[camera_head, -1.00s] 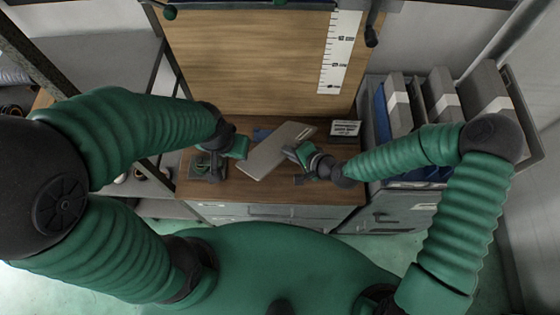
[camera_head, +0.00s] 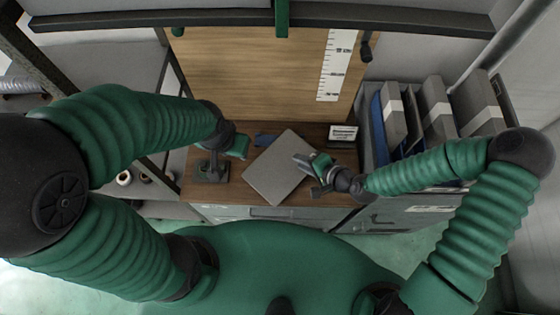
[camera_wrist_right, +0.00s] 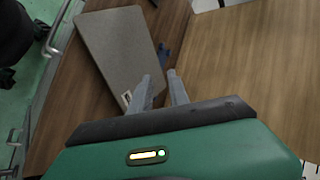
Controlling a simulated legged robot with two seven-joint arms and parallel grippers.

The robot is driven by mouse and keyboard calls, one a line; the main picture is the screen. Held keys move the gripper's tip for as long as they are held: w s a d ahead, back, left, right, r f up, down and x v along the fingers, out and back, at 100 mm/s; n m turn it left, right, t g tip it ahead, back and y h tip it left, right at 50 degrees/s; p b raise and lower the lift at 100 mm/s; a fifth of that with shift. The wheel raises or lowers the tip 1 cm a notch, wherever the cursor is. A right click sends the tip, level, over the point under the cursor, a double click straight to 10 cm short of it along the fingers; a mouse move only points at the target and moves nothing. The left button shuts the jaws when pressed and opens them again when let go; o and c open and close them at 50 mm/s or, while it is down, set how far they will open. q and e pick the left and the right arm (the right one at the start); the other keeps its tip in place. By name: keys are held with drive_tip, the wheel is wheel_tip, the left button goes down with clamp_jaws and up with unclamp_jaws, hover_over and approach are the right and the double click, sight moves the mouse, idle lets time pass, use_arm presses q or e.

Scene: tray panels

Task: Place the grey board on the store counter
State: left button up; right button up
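The grey board (camera_head: 272,172) looks flat on the wooden store counter (camera_head: 222,198), turned like a diamond, with its front corner near the counter's front edge. It also shows in the right wrist view (camera_wrist_right: 115,45), with a small label at its near corner. My right gripper (camera_head: 299,158) is over the board's right side. In the right wrist view its fingers (camera_wrist_right: 161,85) are apart with bare wood between them; the left finger is beside the labelled corner. My left gripper (camera_head: 240,147) is left of the board, apart from it; its fingers are too small to read.
A blue item (camera_head: 264,139) lies behind the board. A small white sign (camera_head: 343,132) stands at the back right. A dark stand (camera_head: 211,170) is on the left of the counter. Grey binders (camera_head: 436,107) stand in a bin to the right.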

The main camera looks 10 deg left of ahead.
drive_tip(key=shift+s+d+r, duration=0.15)
drive_tip(key=shift+d+r, duration=0.05)
